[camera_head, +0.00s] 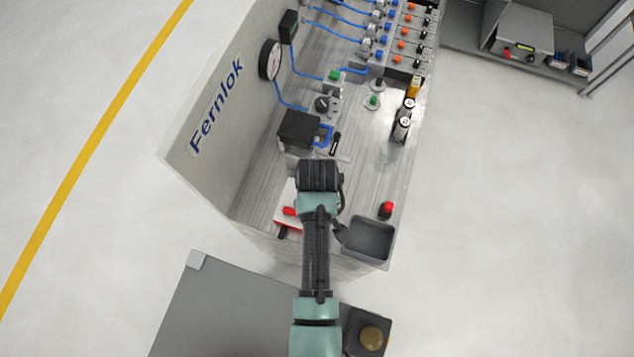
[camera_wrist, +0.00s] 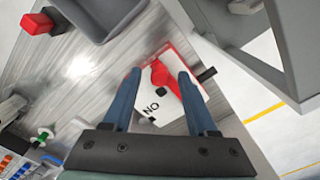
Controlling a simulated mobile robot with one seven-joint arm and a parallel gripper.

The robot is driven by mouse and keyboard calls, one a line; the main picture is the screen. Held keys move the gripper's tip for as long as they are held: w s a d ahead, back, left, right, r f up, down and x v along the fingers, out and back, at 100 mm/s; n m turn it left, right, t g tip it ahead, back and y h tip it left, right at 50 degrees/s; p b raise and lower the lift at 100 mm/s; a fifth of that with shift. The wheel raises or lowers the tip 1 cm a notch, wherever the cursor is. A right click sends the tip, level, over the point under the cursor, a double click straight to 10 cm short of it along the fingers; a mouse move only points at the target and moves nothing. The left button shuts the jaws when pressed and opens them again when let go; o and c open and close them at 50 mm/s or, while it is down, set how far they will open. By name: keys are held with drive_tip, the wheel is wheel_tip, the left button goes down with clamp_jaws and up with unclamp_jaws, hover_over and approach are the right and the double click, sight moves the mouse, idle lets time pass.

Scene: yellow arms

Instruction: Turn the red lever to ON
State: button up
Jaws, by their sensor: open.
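The red lever (camera_wrist: 160,75) is mounted on a white plate with a red edge (camera_wrist: 190,108) in the wrist view. The black word ON is printed on the plate, upside down in this view, near the lever. In the head view the lever (camera_head: 289,211) shows just left of my arm, which hides part of the plate. My gripper (camera_wrist: 159,74) is open, its two blue-grey fingers on either side of the lever in the picture. I cannot tell whether they touch it or are still above it. In the head view the fingers are hidden below my wrist.
A grey open bin (camera_head: 370,238) stands right of my arm at the bench corner, with a red block (camera_head: 387,210) behind it. A black box (camera_head: 298,128) with blue tubing is beyond my wrist. The Fernlok panel (camera_head: 215,105) rises on the left.

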drive_tip(key=shift+f, duration=0.2)
clamp_jaws()
idle(1.4)
